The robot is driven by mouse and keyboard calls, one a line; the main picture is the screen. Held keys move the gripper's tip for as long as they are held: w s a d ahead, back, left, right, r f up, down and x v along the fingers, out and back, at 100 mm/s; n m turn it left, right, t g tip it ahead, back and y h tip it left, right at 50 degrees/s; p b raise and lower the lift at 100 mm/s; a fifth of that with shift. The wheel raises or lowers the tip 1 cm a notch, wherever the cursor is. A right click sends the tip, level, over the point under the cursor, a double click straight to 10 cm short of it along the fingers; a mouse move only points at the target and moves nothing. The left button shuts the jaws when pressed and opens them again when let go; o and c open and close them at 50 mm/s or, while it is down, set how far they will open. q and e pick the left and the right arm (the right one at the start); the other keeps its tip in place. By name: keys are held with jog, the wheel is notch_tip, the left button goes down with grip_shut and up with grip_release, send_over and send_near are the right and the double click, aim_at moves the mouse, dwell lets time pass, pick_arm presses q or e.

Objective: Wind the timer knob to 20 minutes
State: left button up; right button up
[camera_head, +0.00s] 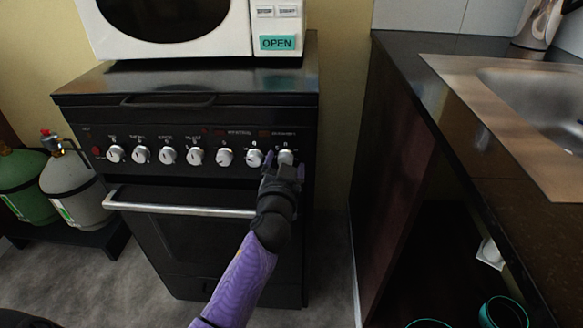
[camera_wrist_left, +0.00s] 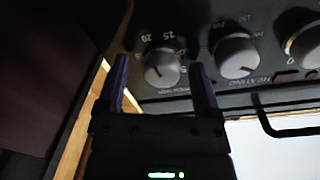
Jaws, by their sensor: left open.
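The timer knob (camera_head: 285,157) is the rightmost round silver knob on the black stove's front panel. In the left wrist view the timer knob (camera_wrist_left: 161,69) is grey, with white numbers such as 20 and 25 printed around it. I cannot clearly read which number it is set to. My left gripper (camera_head: 284,168) is open in front of this knob. In the left wrist view its two purple fingers (camera_wrist_left: 159,72) appear one on each side of the knob, with visible gaps. I cannot tell whether the tips reach past its face. My right gripper is not in view.
A neighbouring knob (camera_wrist_left: 235,55) sits close beside one finger. The oven door handle (camera_head: 180,205) runs below the panel. A white microwave (camera_head: 180,30) stands on the stove. A dark counter with a metal sink (camera_head: 480,105) is at the right, and gas cylinders (camera_head: 75,190) at the left.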

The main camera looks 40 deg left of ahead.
pick_arm(q)
jog(key=c, duration=1.1)
jog(key=shift+f+n+b, duration=0.15)
jog(key=shift+n+b, duration=0.15)
jog(key=shift+n, duration=0.5)
grip_shut()
jog(key=o, duration=0.8)
grip_release()
jog(key=shift+w, duration=0.1)
jog(key=o, duration=0.3)
jog(key=shift+w+d, duration=0.1)
